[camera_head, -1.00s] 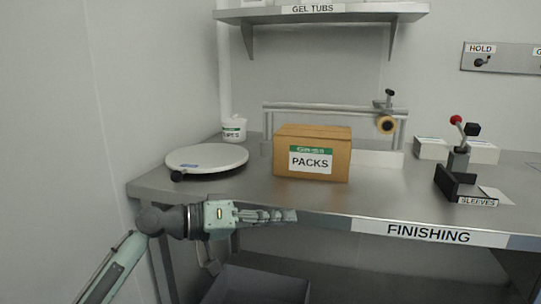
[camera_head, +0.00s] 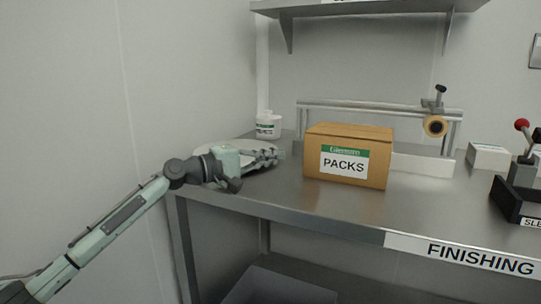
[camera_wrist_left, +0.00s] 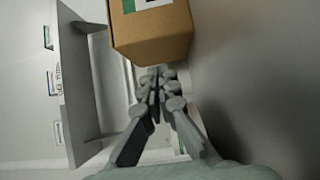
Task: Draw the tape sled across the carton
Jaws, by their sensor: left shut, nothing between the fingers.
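The brown carton (camera_head: 348,154) labelled PACKS stands upright on the steel bench, right of my left gripper. The tape sled (camera_head: 435,124), a roll on a bracket with a dark knob on top, sits at the right end of the rail (camera_head: 375,108) behind the carton. My left gripper (camera_head: 277,155) is shut and empty over the round white turntable, apart from the carton's left side. In the left wrist view the fingers (camera_wrist_left: 157,72) are together, with the carton (camera_wrist_left: 150,33) just beyond them. My right gripper is not in view.
The round white turntable (camera_head: 205,149) is partly hidden by my gripper. A white tub (camera_head: 268,126) stands behind it. At right are a white box (camera_head: 488,156) and a black lever fixture (camera_head: 511,199). A shelf (camera_head: 375,7) hangs above.

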